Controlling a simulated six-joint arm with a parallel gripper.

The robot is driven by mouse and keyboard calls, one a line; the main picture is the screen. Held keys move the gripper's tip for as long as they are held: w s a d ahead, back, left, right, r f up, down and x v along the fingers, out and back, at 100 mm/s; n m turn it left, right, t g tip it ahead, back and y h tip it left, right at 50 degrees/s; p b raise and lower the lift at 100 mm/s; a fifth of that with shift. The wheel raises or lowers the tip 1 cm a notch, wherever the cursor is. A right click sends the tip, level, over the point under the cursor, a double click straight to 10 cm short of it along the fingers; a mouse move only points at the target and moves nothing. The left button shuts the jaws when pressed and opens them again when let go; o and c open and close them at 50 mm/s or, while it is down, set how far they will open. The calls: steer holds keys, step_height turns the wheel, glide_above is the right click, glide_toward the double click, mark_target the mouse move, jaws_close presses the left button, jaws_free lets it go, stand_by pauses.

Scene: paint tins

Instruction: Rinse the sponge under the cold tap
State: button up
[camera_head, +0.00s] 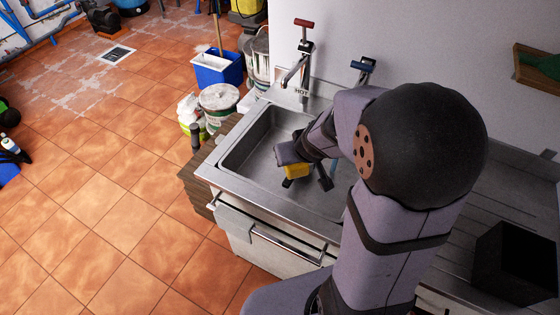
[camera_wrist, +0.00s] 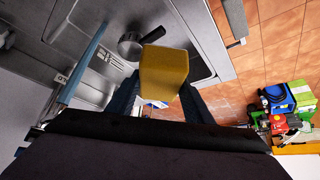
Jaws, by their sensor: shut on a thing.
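My gripper (camera_head: 304,174) is shut on a yellow sponge (camera_head: 295,170) and holds it over the sink basin (camera_head: 262,138). In the wrist view the sponge (camera_wrist: 163,70) sits between the two dark fingers. The cold tap's blue handle (camera_head: 363,66) is at the wall, right of the red-handled hot tap (camera_head: 303,24); my arm hides the cold spout. A pale blue strip (camera_wrist: 84,60), which looks like running water, shows left of the sponge in the wrist view. The sponge is apart from it.
A round grey metal part (camera_wrist: 129,46) lies beside the sponge in the wrist view. The sink's front rim has a towel rail (camera_head: 285,245). A blue bucket (camera_head: 217,70) and paint tins (camera_head: 218,98) stand on the floor left of the sink. A black box (camera_head: 515,262) is at the right.

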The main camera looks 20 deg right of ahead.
steer(key=d+f+b, duration=0.2)
steer(key=d+b, duration=0.6)
steer(key=b, duration=0.3)
steer(key=d+f+b, duration=0.3)
steer(key=d+b, duration=0.5)
steer(key=b, duration=0.3)
steer(key=shift+w, duration=0.25)
steer(key=shift+w+f, duration=0.1)
steer(key=shift+w, duration=0.05)
steer(key=w+d+f+p, duration=0.1)
steer(key=w+d+p, duration=0.1)
steer(key=w, duration=0.4)
steer(key=w+d+f+p, duration=0.1)
steer(key=w+d+p, duration=0.2)
steer(key=w, duration=0.3)
steer(key=shift+w+d+f+p, duration=0.2)
steer(key=shift+d+f+p, duration=0.1)
steer(key=shift+f+p, duration=0.1)
